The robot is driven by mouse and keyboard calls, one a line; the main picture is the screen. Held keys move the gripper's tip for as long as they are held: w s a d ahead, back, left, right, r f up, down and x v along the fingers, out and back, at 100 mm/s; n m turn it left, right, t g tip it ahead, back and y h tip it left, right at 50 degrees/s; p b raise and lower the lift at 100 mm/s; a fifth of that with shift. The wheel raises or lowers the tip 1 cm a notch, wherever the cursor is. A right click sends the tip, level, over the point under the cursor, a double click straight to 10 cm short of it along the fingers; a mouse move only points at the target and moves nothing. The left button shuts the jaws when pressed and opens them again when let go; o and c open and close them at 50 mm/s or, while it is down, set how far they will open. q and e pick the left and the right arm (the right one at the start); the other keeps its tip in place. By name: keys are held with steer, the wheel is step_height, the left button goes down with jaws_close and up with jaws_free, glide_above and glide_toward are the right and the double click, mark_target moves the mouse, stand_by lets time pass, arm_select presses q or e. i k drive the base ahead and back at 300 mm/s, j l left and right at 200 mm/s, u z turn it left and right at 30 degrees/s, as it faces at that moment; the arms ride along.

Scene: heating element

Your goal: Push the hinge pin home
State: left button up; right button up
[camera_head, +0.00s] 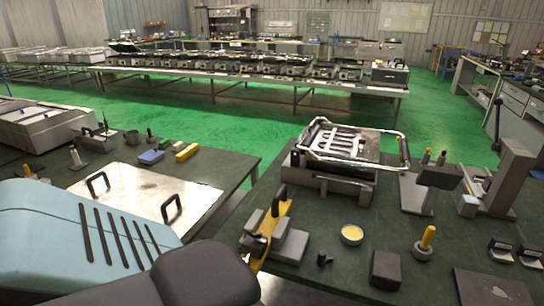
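A heating element unit (345,142) with a bent chrome tube frame sits on a grey block fixture (335,183) on the right-hand dark bench. I cannot make out the hinge pin or its hinge at this size. A grey fixture with a yellow bar and dark upright handle (281,196) stands at the bench's near left edge. A light blue slotted housing and a dark rounded part, probably of my own arm, fill the lower left and hide part of the left bench. Neither gripper's fingers show.
A shallow yellow-filled dish (352,233), a yellow-handled tool in a round base (427,237) and a dark block (386,269) stand at the front. A grey press-like stand (505,178) is at right. A gap separates the benches. A white plate (140,192) lies left.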

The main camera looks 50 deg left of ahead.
mark_target(246, 260)
steer(key=u, duration=1.7)
